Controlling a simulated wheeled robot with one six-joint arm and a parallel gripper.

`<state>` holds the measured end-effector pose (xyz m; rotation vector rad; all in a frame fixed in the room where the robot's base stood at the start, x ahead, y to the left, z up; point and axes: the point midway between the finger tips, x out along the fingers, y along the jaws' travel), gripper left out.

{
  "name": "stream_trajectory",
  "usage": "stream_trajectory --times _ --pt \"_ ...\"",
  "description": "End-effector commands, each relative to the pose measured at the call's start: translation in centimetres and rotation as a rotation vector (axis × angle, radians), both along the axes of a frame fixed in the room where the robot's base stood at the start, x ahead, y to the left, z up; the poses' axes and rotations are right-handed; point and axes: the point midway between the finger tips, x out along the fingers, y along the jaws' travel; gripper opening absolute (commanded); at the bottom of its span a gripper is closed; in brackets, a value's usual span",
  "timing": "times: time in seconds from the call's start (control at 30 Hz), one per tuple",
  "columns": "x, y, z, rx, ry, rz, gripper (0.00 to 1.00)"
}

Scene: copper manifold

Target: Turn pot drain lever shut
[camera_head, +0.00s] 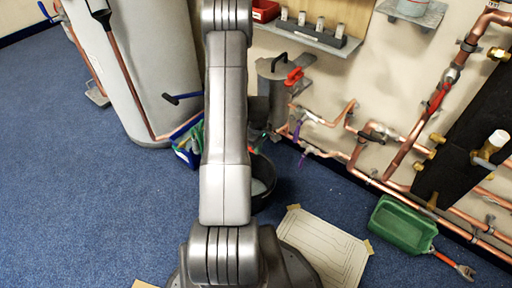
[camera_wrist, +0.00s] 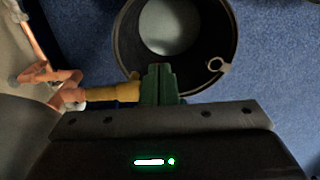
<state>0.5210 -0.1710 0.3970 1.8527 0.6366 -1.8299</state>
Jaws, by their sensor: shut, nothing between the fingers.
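The grey pot (camera_head: 274,88) stands against the wall in the head view, with a black handle on its lid and a red handle (camera_head: 293,76) at its upper right. In the wrist view, my gripper (camera_wrist: 158,68) shows as dark green fingers, shut and empty. A brass drain fitting (camera_wrist: 112,93) on a copper pipe (camera_wrist: 66,92) reaches from the left to beside the fingers. I cannot tell whether they touch. I cannot make out the drain lever clearly; the fingers may hide it. My arm hides the gripper in the head view.
A black bucket (camera_wrist: 226,28) stands below the fitting; it also shows in the head view (camera_head: 265,203). Copper pipes with purple levers (camera_head: 304,158) run along the wall to the right. A green tray (camera_head: 402,226) lies on the floor.

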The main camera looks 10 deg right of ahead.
Motion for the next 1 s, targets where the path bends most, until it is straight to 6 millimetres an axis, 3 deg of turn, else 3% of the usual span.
stream_trajectory --times 1.0 --pt "-0.41 -0.11 -0.72 0.002 0.008 -0.001 0.00"
